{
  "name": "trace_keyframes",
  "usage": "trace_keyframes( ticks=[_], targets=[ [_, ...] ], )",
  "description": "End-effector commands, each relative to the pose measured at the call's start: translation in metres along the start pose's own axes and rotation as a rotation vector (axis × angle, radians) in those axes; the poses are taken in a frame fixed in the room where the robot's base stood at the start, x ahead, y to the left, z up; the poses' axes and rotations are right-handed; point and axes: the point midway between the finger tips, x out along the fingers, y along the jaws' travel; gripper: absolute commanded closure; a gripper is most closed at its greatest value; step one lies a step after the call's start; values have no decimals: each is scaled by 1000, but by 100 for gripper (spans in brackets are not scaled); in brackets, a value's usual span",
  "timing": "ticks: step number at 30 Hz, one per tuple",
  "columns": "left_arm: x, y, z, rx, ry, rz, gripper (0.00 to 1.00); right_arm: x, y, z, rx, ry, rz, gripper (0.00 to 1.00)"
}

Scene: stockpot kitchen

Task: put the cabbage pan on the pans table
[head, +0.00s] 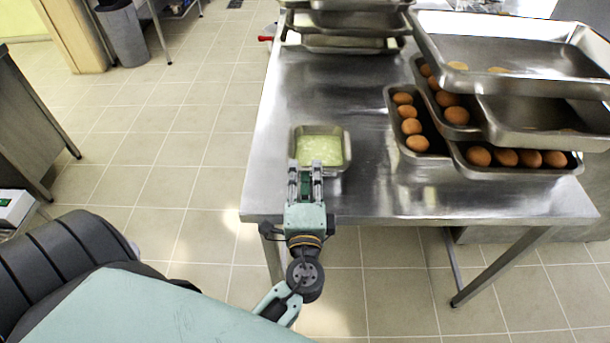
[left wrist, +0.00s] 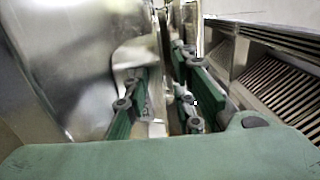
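The cabbage pan (head: 320,132), a small steel pan with pale green shredded cabbage in it, sits near the left front of the steel table (head: 300,203). My left gripper (head: 306,170) reaches over the table's front edge, its fingertips at the near rim of this pan. In the left wrist view the two green-padded fingers (left wrist: 160,100) stand close, with a narrow strip of metal between or behind them. I cannot tell whether they grip the rim. My right gripper is not in view.
More stacked trays (head: 345,20) stand at the back. Bare steel lies around the cabbage pan. Tiled floor is clear left of the table; a grey bin (head: 122,35) stands far off.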

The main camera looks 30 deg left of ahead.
Motion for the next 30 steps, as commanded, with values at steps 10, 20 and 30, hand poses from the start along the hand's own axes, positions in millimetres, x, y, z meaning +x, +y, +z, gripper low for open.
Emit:
trace_keyframes(
  ticks=[10,20,30],
  targets=[
    [-24,2,0,-1,1,2,77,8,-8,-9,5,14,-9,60],
    [-94,1,0,0,1,2,77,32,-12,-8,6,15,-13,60],
    [-120,-3,0,0,0,-1,77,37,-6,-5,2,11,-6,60]
  ],
)
